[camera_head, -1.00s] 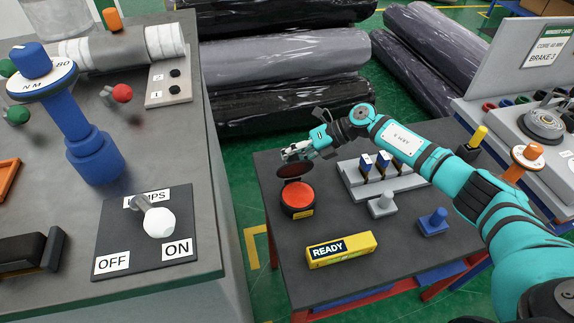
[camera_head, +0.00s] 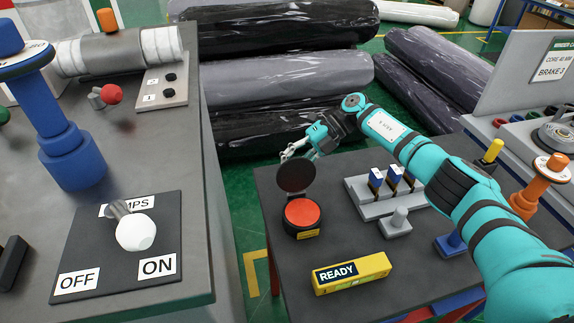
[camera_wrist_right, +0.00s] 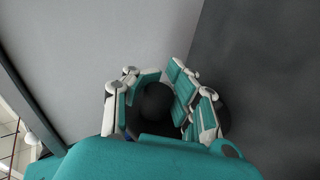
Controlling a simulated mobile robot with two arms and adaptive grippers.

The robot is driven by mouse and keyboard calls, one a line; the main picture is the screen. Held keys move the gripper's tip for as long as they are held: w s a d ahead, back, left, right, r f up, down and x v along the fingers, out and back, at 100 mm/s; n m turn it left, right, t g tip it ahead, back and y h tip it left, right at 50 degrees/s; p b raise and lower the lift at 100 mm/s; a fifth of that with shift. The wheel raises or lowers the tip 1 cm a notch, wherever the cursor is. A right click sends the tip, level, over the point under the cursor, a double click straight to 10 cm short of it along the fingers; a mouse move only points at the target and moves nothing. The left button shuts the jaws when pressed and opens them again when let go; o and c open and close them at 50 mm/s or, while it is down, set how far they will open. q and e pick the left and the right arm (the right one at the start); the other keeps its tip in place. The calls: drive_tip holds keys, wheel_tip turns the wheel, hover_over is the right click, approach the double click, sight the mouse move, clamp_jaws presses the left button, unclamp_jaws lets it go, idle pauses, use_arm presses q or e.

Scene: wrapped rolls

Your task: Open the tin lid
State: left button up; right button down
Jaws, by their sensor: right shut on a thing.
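The round dark tin (camera_head: 303,218) stands on the grey table with its red inside showing. Its dark lid (camera_head: 296,177) is raised at the back of the tin and stands close to upright. My right gripper (camera_head: 292,154) is at the lid's top edge and is shut on it. In the right wrist view the fingers (camera_wrist_right: 158,92) close around a dark, rounded piece, mostly shadowed; the exact contact is hard to see. My left gripper is in neither view.
A yellow READY box (camera_head: 350,273) lies in front of the tin. A grey rack (camera_head: 383,204) with several upright pieces stands to the right. Large wrapped rolls (camera_head: 285,80) lie behind the table. A grey bench with an ON/OFF lever (camera_head: 136,232) stands at left.

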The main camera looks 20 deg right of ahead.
drive_tip(key=shift+w+d+r, duration=0.3)
drive_tip(key=shift+d+r, duration=0.1)
drive_tip(key=shift+r, duration=0.1)
drive_tip(key=c, duration=1.7)
unclamp_jaws()
drive_tip(key=shift+c, duration=0.2)
drive_tip(key=o, duration=0.7)
drive_tip(key=shift+s+d+f, duration=0.1)
drive_tip(key=shift+s+d, duration=0.15)
drive_tip(key=shift+d, duration=0.2)
drive_tip(key=shift+a+f, duration=0.1)
drive_tip(key=shift+a, duration=0.3)
drive_tip(key=v, duration=1.2)
